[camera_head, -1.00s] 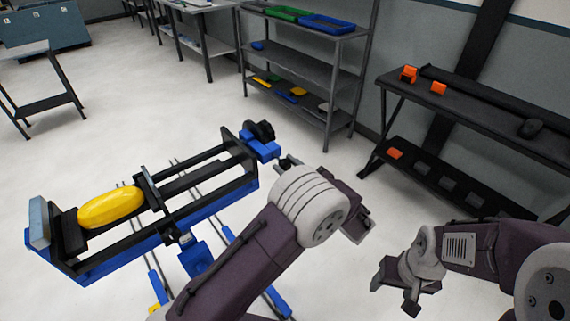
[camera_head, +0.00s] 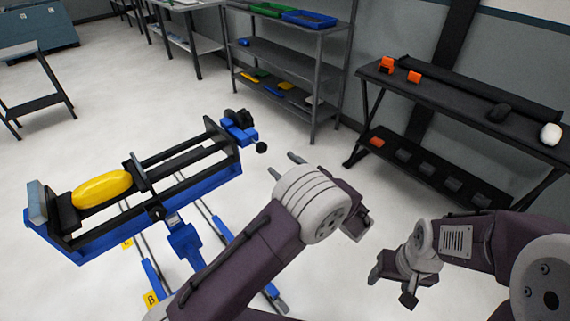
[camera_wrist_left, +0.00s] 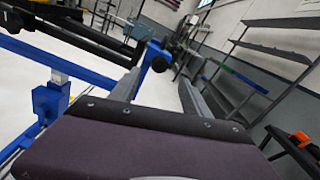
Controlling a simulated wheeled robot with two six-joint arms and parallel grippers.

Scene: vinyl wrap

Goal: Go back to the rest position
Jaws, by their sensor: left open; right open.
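My left gripper (camera_head: 283,165) is open and empty, just right of the black knob (camera_head: 261,147) on the blue and black machine (camera_head: 150,215). The left wrist view shows its two open fingers (camera_wrist_left: 165,88) with nothing between them and the blue machine frame (camera_wrist_left: 62,65) at left. My right gripper (camera_head: 392,284) is open and empty at the lower right, over bare floor. A yellow rounded piece (camera_head: 101,188) lies in the machine's left end, away from both grippers.
A grey shelf (camera_head: 290,60) with coloured trays stands at the back. A black table (camera_head: 450,100) with orange pieces (camera_head: 414,77) and a white round object (camera_head: 551,134) stands at the right. Pale floor (camera_head: 310,150) is clear between the machine and this furniture.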

